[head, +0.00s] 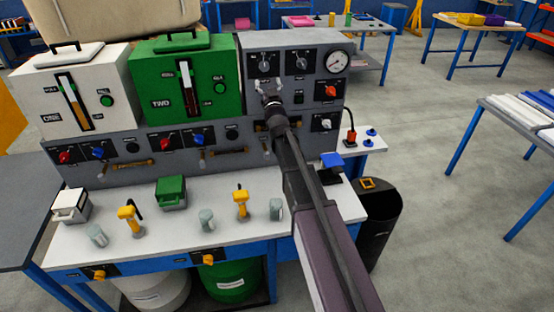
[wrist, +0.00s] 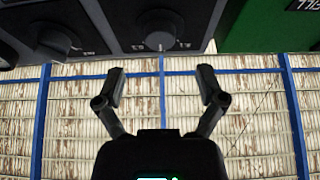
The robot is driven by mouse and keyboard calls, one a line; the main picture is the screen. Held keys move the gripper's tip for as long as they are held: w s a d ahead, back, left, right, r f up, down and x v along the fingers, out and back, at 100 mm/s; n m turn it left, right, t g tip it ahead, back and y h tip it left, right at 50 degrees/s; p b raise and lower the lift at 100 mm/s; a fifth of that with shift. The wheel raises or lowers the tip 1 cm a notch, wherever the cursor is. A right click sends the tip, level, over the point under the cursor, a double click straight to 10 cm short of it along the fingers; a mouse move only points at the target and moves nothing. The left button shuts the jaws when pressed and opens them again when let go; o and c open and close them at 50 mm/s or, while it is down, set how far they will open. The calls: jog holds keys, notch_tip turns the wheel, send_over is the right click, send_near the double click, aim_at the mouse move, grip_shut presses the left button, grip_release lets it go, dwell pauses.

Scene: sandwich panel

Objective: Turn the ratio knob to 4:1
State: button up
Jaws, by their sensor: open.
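On the grey panel (head: 290,42) right of the green unit, a dark knob (head: 264,64) sits on a black plate, just above my gripper (head: 267,86). In the wrist view this dark round knob (wrist: 157,30) is at the top centre, beyond the fingertips and between their lines. A pale mark shows at its lower edge; small labels beside it are too small to read. A second knob (head: 301,62) is to its right in the head view and shows at left in the wrist view (wrist: 57,42). I cannot read which is the ratio knob. My gripper (wrist: 161,84) is open and empty, apart from the knob.
A round gauge (head: 338,62), a red knob (head: 330,91) and a white knob (head: 326,123) are on the panel's right side. The green unit (head: 205,80) stands close left of my gripper. The white bench (head: 150,235) below holds small yellow tools and grey cups.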

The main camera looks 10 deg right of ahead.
jog(key=s+f+g+b, duration=0.1)
jog(key=s+f+g, duration=0.4)
jog(key=s+f, duration=0.3)
jog(key=s+f+g+b, duration=0.2)
jog(key=s+f+g, duration=0.4)
jog(key=f, duration=0.6)
jog(key=shift+s+f, duration=0.35)
jog(key=shift+s, duration=0.55)
jog(key=s+f+g, duration=0.4)
jog(key=s+g, duration=0.1)
jog(key=s, duration=0.6)
jog(key=s+f+g, duration=0.4)
jog(key=s+g, duration=0.2)
jog(key=s, duration=0.6)
jog(key=shift+f, duration=0.2)
